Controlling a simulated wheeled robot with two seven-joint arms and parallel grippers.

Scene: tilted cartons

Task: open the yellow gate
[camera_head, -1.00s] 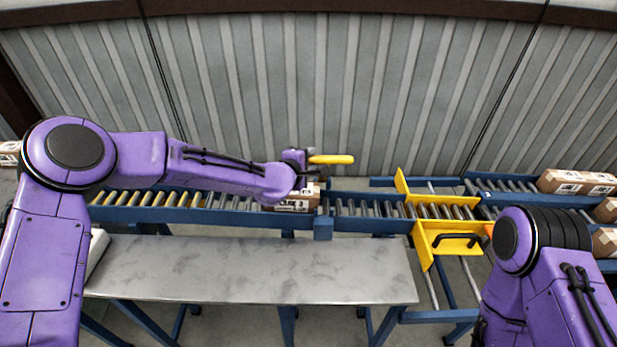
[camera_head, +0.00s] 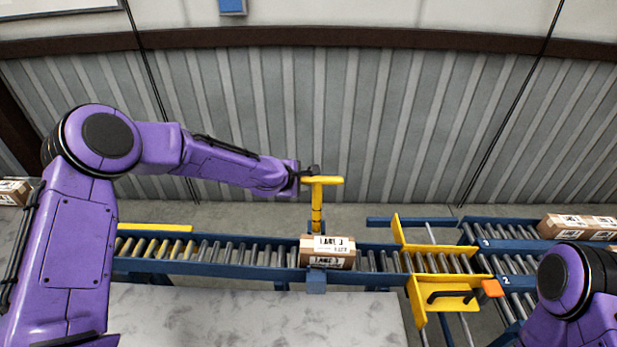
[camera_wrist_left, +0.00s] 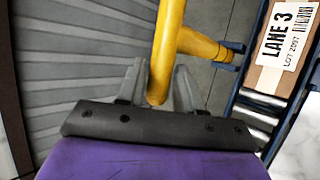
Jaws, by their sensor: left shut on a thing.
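The yellow gate (camera_head: 317,206) shows as a T shape, with an upright post and a crossbar at its top. In the left wrist view, the yellow bar (camera_wrist_left: 168,45) runs between the two grey fingers of the gripper (camera_wrist_left: 158,90). The carton (camera_head: 327,251), labelled LANE 3, sits on the rollers beside the post. My right gripper is out of view; only part of that arm shows.
A yellow carriage (camera_head: 444,290) with a black handle stands right of the carton. Beyond it are numbered lanes holding cartons (camera_head: 575,227). A grey bench (camera_head: 240,318) lies in front of the conveyor (camera_head: 220,250). A corrugated wall closes the back.

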